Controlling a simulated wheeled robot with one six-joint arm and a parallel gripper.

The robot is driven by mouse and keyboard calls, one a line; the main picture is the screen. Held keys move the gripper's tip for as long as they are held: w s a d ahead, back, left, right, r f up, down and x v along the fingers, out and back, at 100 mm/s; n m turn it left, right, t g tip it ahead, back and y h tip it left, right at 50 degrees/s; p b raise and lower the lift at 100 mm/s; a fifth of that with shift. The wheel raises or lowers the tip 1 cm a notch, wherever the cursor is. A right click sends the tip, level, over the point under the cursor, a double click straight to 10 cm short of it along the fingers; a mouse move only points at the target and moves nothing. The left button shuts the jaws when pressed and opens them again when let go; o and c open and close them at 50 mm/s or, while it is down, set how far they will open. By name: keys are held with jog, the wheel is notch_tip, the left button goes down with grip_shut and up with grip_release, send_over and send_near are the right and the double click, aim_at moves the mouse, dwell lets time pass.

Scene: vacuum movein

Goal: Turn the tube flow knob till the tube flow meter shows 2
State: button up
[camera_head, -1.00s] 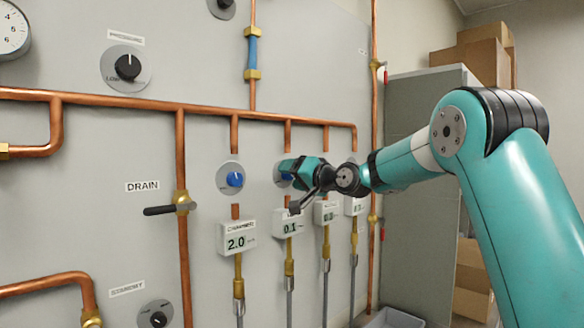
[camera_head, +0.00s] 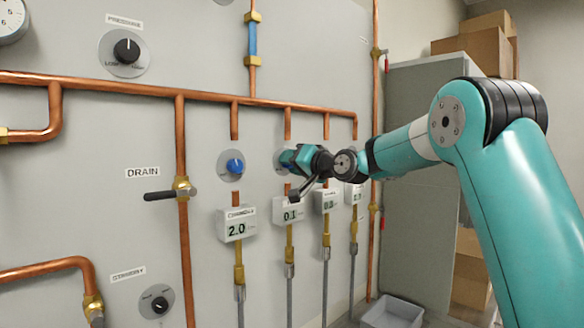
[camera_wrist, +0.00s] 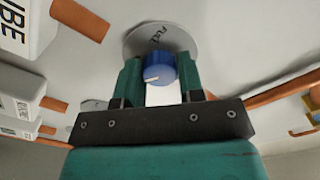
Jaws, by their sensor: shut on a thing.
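The tube flow knob (camera_wrist: 160,68) is blue with a white pointer line on a round grey plate (camera_wrist: 165,38). My gripper (camera_wrist: 158,72) has one green finger on each side of the knob and is shut on it. In the head view my gripper (camera_head: 286,160) is at the second knob from the left and mostly hides it. The meter below it (camera_head: 288,211) reads about 0.1; its label is too small to read there. In the wrist view a white box (camera_wrist: 20,30) at the upper left shows the letters "UBE".
Left of my gripper are another blue knob (camera_head: 235,166) and a meter (camera_head: 236,225) reading 2.0. More meters (camera_head: 326,200) stand close on the right under my wrist. A copper pipe (camera_head: 200,89) runs above. A drain lever (camera_head: 160,195) is at the left.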

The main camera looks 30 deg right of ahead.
jog(key=n+b, duration=0.1)
jog(key=b, duration=0.1)
jog(key=n+b, duration=0.2)
jog(key=shift+f+b, duration=0.35)
jog(key=shift+f, duration=0.05)
jog(key=n+b, duration=0.5)
jog(key=b, duration=0.1)
jog(key=shift+r+n, duration=0.1)
jog(key=shift+n, duration=0.2)
jog(key=n+b, duration=0.3)
jog(key=n, duration=0.1)
jog(key=shift+r, duration=0.1)
jog(key=shift+r+n+b, duration=0.1)
jog(key=shift+n+b, duration=1.05)
jog(key=shift+n, duration=1.15)
jog(key=o, duration=0.9)
jog(key=shift+r, duration=0.1)
